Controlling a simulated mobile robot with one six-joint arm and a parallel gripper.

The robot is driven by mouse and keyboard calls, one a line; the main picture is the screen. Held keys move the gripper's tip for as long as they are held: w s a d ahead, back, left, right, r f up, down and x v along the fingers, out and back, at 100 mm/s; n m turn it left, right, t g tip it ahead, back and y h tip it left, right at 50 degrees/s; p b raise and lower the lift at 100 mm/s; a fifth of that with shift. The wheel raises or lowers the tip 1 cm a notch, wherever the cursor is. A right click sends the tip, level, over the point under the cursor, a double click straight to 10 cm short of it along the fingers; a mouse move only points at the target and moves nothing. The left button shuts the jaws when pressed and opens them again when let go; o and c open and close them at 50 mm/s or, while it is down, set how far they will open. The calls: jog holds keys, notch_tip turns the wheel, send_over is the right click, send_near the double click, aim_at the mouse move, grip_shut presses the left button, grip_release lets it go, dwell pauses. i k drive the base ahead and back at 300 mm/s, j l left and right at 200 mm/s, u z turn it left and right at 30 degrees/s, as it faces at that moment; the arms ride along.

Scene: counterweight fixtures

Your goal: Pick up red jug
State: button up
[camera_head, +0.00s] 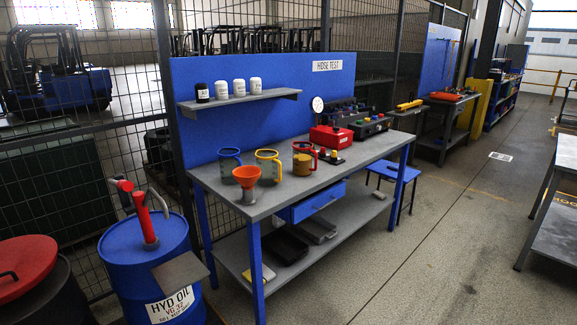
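The red jug (303,149) stands upright on the workbench under the HOSE TEST board. Its red rim and a red handle on its right side show. An amber-brown area shows in its lower part; I cannot tell whether that is its contents or a separate thing in front. A yellow jug (267,163) stands to its left, and a blue jug (229,161) stands farther left. My gripper is not in view.
An orange funnel (247,176) stands at the bench's front left. A red box (331,137) with a gauge sits behind right of the jugs. A shelf (262,97) with several small bottles hangs above. A blue drum (145,258) stands left of the bench. The floor in front is clear.

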aim_at(302, 150)
jog(key=i+l+z, duration=0.1)
jog(key=i+l, duration=0.15)
jog(key=i, duration=0.8)
jog(key=i+l+z, duration=0.1)
jog(key=i, duration=0.9)
jog(key=i+l+z, duration=0.1)
jog(key=i+l, duration=0.15)
jog(key=i, duration=0.8)
